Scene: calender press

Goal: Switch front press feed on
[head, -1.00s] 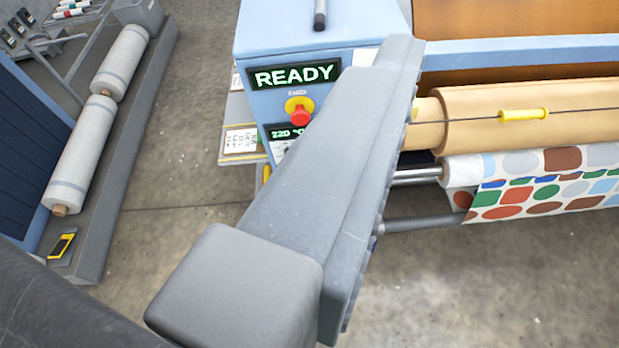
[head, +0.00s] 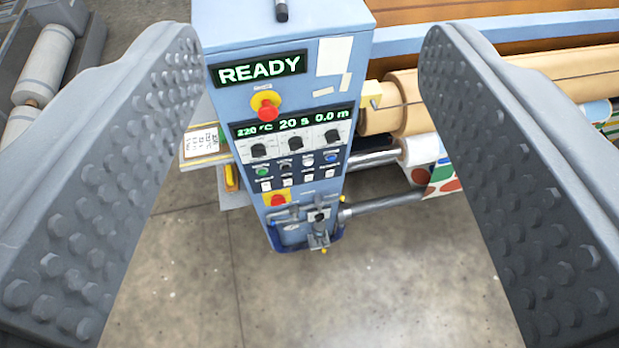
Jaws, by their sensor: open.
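The blue press control cabinet (head: 225,120) stands between my gripper's fingers. Its green-lit display (head: 258,69) reads READY. A lower readout (head: 292,122) shows 220 °C, 20 s and 0.0 m, above three black knobs (head: 295,142). Below the knobs is a panel of small buttons and switches (head: 297,169), including green, black, white and blue ones. Their labels are too small to read, so I cannot tell which is the front feed. My gripper (head: 315,45) is open and empty, with one studded finger at each side of the view, apart from the panel.
A red emergency button (head: 265,106) on a yellow base sits above the readout. A red-and-yellow switch (head: 278,200) and pipework (head: 318,228) are below. At right are a tan roll (head: 405,102) and patterned fabric (head: 445,180). The concrete floor (head: 250,310) in front is clear.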

